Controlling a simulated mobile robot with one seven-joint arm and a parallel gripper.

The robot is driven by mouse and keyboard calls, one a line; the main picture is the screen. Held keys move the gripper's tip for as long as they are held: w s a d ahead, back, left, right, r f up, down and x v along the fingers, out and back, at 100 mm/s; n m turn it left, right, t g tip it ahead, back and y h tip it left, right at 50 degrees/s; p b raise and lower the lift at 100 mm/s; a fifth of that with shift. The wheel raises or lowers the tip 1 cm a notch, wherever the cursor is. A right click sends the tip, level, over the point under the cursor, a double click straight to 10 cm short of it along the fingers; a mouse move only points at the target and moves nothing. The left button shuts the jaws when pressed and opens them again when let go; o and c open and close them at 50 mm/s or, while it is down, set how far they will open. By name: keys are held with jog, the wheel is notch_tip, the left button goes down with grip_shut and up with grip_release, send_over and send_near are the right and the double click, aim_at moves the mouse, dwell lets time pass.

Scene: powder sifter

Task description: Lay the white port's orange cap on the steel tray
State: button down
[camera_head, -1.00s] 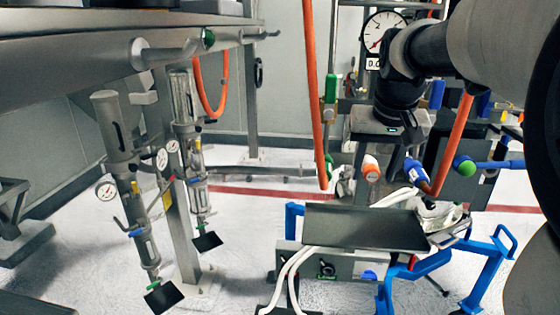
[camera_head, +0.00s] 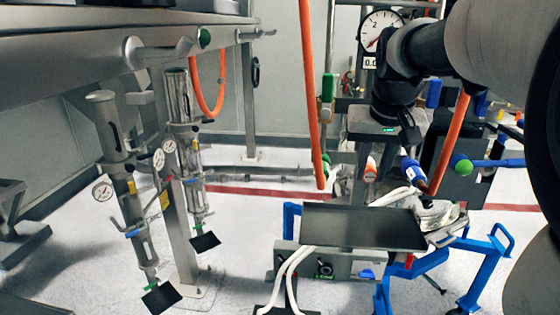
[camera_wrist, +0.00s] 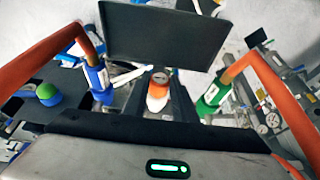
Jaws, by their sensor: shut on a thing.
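My gripper (camera_wrist: 161,98) is shut on the orange cap (camera_wrist: 158,88), which has a white part towards the wrist and a grey round end. In the head view my gripper (camera_head: 370,168) points downward behind the tray, and the orange of the cap (camera_head: 370,165) shows small between the dark fingers. I cannot tell whether the cap still touches its white port. The steel tray (camera_head: 365,225) is a dark, flat, empty rectangle on a blue-legged stand, in front of the gripper. In the wrist view the tray (camera_wrist: 165,35) lies beyond the fingertips, apart from the cap.
Orange hoses hang either side of the gripper, one ending in a blue fitting (camera_wrist: 97,80), one in a green fitting (camera_wrist: 212,95). White hoses (camera_head: 290,275) run by the tray. A round dial (camera_head: 380,30) stands behind. Steel cylinders (camera_head: 130,190) stand at left, with open floor between.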

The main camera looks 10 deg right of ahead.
jog(key=shift+s+a+b, duration=0.3)
jog(key=shift+s+b, duration=0.05)
jog(key=shift+s, duration=0.65)
jog(key=shift+s+a+b, duration=0.25)
jog(key=shift+s+b, duration=0.05)
jog(key=shift+s, duration=0.7)
